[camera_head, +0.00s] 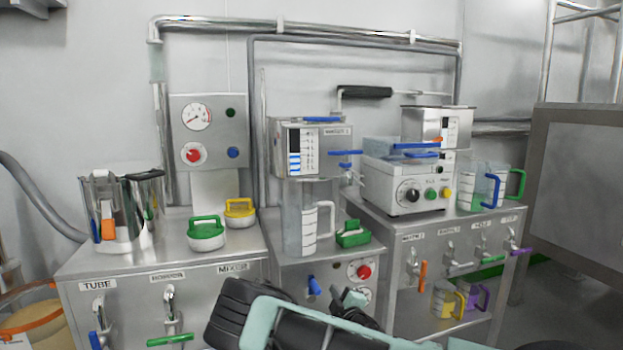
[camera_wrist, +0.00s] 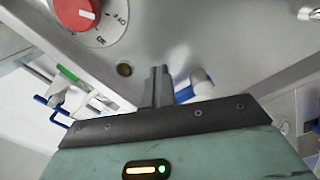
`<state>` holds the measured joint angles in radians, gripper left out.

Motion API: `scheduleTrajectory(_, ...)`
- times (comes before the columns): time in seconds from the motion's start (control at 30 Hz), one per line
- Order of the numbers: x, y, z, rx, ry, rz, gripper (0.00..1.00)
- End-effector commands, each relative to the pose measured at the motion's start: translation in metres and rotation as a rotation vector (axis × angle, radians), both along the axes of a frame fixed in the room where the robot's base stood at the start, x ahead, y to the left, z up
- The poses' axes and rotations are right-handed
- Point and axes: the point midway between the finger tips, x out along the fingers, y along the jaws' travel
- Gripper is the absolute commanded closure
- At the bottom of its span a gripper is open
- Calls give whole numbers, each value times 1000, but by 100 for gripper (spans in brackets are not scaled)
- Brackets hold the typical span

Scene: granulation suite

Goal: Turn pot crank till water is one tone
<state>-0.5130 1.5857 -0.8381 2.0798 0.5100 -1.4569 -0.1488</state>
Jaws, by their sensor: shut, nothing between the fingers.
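A steel pot (camera_head: 125,226) with a black part across its top stands on the left bench, with orange and blue marks on its front. A crank-like bar with a black grip (camera_head: 365,92) stands out at the back, above the middle machines. I cannot tell for sure which part is the pot crank. The pot's inside is hidden, so its water's tone does not show. My gripper (camera_head: 350,301) is low in front of the middle cabinet, well right of the pot. In the wrist view its fingers (camera_wrist: 157,84) are together and empty, close to a steel panel.
A red dial (camera_wrist: 78,12) and a blue-handled tap (camera_wrist: 195,87) are near my fingers. A clear jug (camera_head: 300,222) stands under the level-gauge box (camera_head: 310,150). Green (camera_head: 206,235) and yellow (camera_head: 240,212) handled lids lie right of the pot. Taps line the cabinet fronts.

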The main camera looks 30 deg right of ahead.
Motion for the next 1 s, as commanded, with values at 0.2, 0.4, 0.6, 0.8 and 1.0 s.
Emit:
scheduleTrajectory(0.2, -1, -4, -2, 0, 1, 0, 100)
scheduleTrajectory(0.4, 2, 9, -5, 1, -1, 2, 100)
scheduleTrajectory(0.6, 5, 20, -8, 0, 1, 0, 100)
scheduleTrajectory(0.8, 5, 20, -7, -1, 1, 0, 100)
scheduleTrajectory(1.0, 5, 20, -7, 0, 1, 0, 77)
